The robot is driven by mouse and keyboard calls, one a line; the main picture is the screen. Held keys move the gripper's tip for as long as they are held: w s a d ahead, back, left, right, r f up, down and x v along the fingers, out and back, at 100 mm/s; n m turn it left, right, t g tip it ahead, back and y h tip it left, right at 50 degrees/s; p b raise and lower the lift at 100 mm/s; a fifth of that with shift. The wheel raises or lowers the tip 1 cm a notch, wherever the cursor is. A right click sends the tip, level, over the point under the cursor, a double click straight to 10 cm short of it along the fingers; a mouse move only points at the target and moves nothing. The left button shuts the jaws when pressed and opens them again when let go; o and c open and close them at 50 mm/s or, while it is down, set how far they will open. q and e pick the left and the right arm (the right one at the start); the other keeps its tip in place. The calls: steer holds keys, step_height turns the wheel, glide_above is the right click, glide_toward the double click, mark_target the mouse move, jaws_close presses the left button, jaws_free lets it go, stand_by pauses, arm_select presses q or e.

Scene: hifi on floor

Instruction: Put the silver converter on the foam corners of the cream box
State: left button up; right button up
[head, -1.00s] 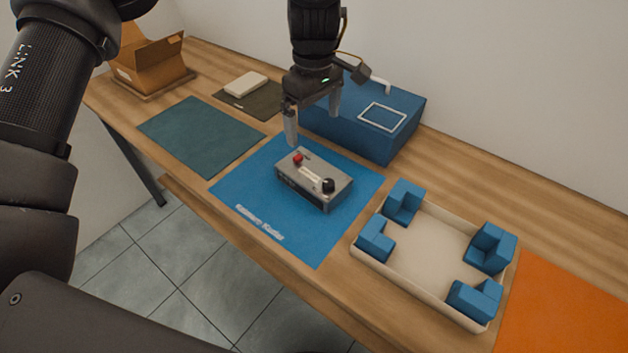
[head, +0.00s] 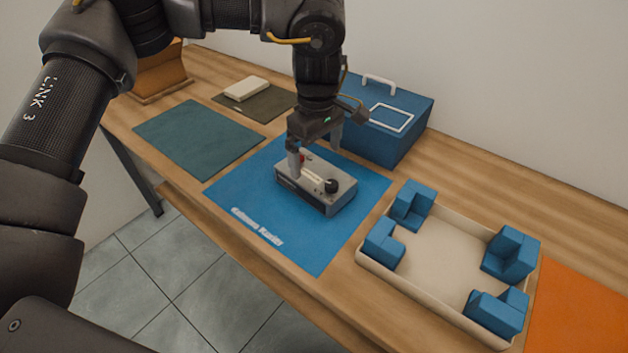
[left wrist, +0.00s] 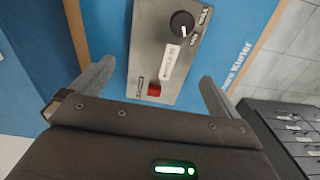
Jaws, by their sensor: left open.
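The silver converter (head: 318,190) is a grey box with a black knob, a red button and a white label on top. It lies on the blue mat (head: 265,210). It also shows in the left wrist view (left wrist: 160,72), between and beyond the fingers. My left gripper (head: 315,158) is open, with its fingers pointing down around the red-button end. I cannot tell whether they touch it. In the left wrist view the gripper (left wrist: 155,85) spans wider than the converter. The cream box (head: 440,262) stands open to the right, with blue foam corners (head: 510,255) inside. My right gripper is not in view.
A blue case (head: 400,132) with a white handle stands just behind the converter. An orange mat (head: 575,310) lies right of the cream box. A green mat (head: 198,140), a dark mat (head: 270,105) with a cream block (head: 246,89), and a cardboard box (head: 162,75) are left.

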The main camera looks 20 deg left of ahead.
mark_target(315, 172)
arm_select(q)
steer(key=shift+f, duration=0.95)
steer(key=shift+a+f, duration=0.1)
steer(key=shift+f, duration=0.4)
step_height(315, 172, down, 4)
steer(key=shift+a+r, duration=0.1)
steer(key=shift+r, duration=0.05)
steer(key=shift+f, duration=0.25)
steer(key=shift+w+r, duration=0.1)
steer(key=c, duration=1.7)
